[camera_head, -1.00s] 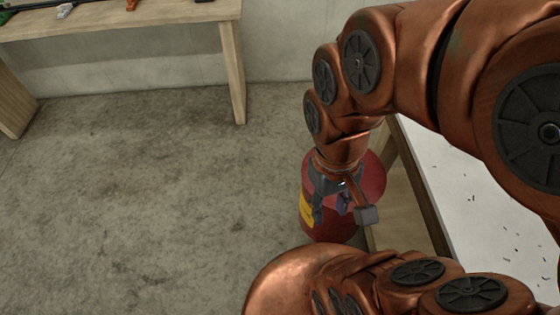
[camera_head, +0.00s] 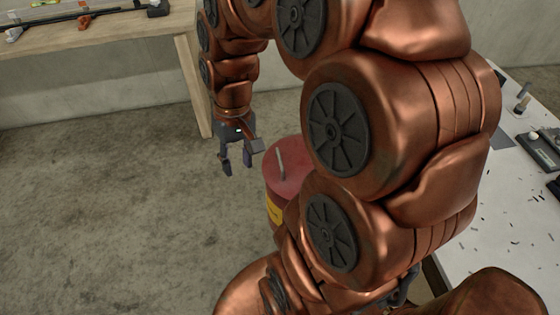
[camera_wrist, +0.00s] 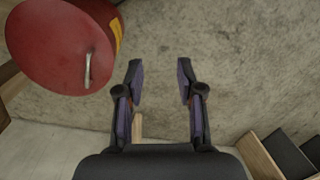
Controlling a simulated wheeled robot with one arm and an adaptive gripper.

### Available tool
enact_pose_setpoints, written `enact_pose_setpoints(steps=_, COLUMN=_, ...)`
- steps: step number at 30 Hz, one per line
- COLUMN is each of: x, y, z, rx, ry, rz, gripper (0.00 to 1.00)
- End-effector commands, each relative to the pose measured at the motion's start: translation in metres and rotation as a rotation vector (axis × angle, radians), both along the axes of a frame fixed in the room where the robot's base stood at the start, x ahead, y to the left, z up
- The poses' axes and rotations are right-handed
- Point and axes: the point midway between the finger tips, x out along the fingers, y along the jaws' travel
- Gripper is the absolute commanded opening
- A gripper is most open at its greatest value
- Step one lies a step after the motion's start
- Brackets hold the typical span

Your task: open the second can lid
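A red can (camera_head: 286,168) with a yellow label and a pale bar handle on its lid stands on the floor, partly hidden by my arm in the head view. The lid (camera_wrist: 62,47) fills the upper left of the wrist view and sits on the can. My gripper (camera_head: 237,168) is to the left of the can, apart from it, with its fingers pointing down. In the wrist view its two fingers (camera_wrist: 160,72) are spread with only bare floor between them. I see only one can.
A wooden workbench (camera_head: 120,37) with tools stands at the upper left. A white-topped table (camera_head: 480,245) with small dark bits and several items is at the right, partly behind my arm. The concrete floor at left is clear.

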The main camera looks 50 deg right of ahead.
Motion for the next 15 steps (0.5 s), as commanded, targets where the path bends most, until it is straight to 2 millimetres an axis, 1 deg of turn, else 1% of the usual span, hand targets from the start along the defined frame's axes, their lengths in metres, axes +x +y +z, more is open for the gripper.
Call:
enact_pose_setpoints(steps=1, x=0.010, y=-0.019, z=-0.018, rx=0.012, ry=-0.009, rz=-0.045, gripper=0.37)
enact_pose_setpoints(steps=5, x=0.030, y=-0.070, z=-0.045, rx=0.032, ry=-0.039, rz=-0.147, gripper=0.37)
enact_pose_setpoints(steps=6, x=0.034, y=-0.087, z=-0.053, rx=0.036, ry=-0.052, rz=-0.179, gripper=0.37)
enact_pose_setpoints(steps=8, x=0.038, y=-0.112, z=-0.066, rx=0.042, ry=-0.066, rz=-0.226, gripper=0.37)
enact_pose_setpoints(steps=9, x=0.039, y=-0.127, z=-0.074, rx=0.045, ry=-0.073, rz=-0.257, gripper=0.37)
enact_pose_setpoints(steps=12, x=0.039, y=-0.162, z=-0.089, rx=0.046, ry=-0.095, rz=-0.318, gripper=0.37)
enact_pose_setpoints(steps=15, x=0.037, y=-0.186, z=-0.101, rx=0.048, ry=-0.107, rz=-0.363, gripper=0.37)
